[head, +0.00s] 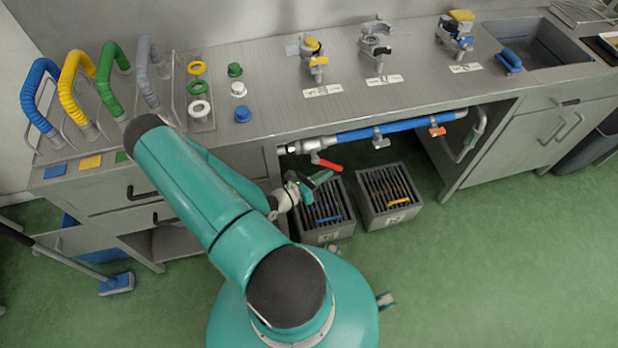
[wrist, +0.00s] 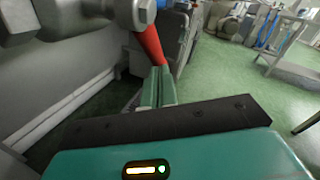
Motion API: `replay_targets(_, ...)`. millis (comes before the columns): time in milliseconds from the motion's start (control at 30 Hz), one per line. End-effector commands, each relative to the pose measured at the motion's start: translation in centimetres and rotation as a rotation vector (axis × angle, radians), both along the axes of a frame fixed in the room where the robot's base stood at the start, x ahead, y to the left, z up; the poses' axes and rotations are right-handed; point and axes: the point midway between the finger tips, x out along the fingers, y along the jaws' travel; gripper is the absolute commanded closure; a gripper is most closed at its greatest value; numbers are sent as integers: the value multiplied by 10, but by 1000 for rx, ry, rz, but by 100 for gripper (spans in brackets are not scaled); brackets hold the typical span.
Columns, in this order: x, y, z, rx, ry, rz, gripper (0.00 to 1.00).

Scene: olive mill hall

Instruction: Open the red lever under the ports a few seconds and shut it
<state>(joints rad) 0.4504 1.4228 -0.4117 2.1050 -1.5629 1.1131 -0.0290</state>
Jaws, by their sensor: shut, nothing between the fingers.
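The red lever (head: 327,163) sits on a grey valve at the left end of the blue pipe under the bench. In the head view it points right and slightly downward. My gripper (head: 324,177) is below the bench edge, just under the lever. In the wrist view the red lever (wrist: 150,46) hangs from a grey fitting, right in front of my gripper's fingertips (wrist: 158,72). The green fingers are together with nothing held between them. I cannot tell whether they touch the lever. Part of the lever's lower end is hidden by the fingers.
Two grey slatted crates (head: 361,208) stand on the green floor below the pipe. The blue pipe (head: 405,125) runs right, with a grey-handled and an orange-handled valve (head: 437,131). The grey bench (head: 270,125) overhangs. Open floor lies to the right.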

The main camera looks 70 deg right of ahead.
Motion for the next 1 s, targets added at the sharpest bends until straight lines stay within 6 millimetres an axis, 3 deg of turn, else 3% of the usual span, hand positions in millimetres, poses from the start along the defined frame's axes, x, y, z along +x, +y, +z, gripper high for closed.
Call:
replay_targets(367, -19, -11, 11, -174, 296, 3, 100)
replay_targets(1000, -29, -17, 24, -169, 286, -1, 100)
